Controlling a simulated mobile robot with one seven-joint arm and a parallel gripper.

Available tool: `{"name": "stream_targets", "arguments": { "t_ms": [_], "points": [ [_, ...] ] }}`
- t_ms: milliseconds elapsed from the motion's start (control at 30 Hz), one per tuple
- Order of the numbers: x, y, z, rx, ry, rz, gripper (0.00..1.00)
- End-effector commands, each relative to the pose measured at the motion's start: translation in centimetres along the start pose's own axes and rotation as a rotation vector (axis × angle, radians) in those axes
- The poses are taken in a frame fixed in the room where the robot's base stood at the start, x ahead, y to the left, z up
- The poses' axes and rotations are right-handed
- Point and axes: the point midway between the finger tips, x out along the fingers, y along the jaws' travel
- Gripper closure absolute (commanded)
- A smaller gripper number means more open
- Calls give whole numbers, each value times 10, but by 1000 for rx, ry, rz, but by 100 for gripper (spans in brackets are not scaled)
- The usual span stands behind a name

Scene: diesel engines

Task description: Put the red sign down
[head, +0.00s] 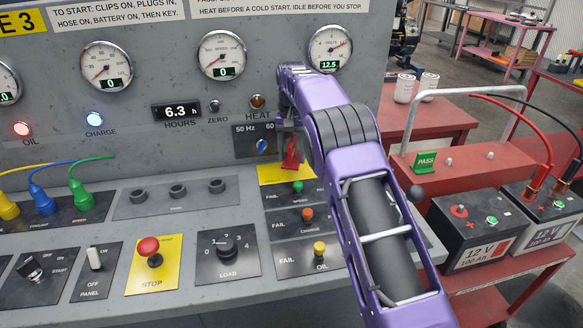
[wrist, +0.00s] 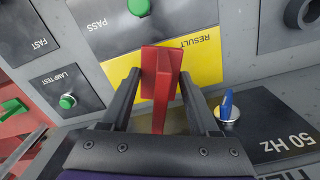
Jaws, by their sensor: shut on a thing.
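The red sign (wrist: 160,70) is between the two fingers of my gripper (wrist: 160,88) in the wrist view. The fingers are shut on its sides. In the head view the red sign (head: 291,153) shows below my gripper (head: 289,138), partly hidden by it. The sign is over the yellow RESULT plate (wrist: 205,62) on the panel, which also shows in the head view (head: 275,172). I cannot tell whether the sign's base touches the plate. The sign's face is turned from the head camera and no lettering is readable.
A blue-tipped 50 Hz switch (wrist: 228,108) stands close beside the right finger. Green, orange and yellow FAIL buttons (head: 307,214) lie below the plate. A red STOP button (head: 149,248) sits left.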

Motion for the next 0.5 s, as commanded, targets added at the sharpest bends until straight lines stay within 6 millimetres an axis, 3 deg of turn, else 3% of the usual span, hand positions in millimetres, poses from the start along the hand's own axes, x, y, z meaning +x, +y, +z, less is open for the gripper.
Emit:
{"name": "stream_targets", "arguments": {
  "t_ms": [367,500],
  "points": [
    [41,0,0,0,-1,1,94],
    [43,0,0,0,2,-1,94]
  ]
}}
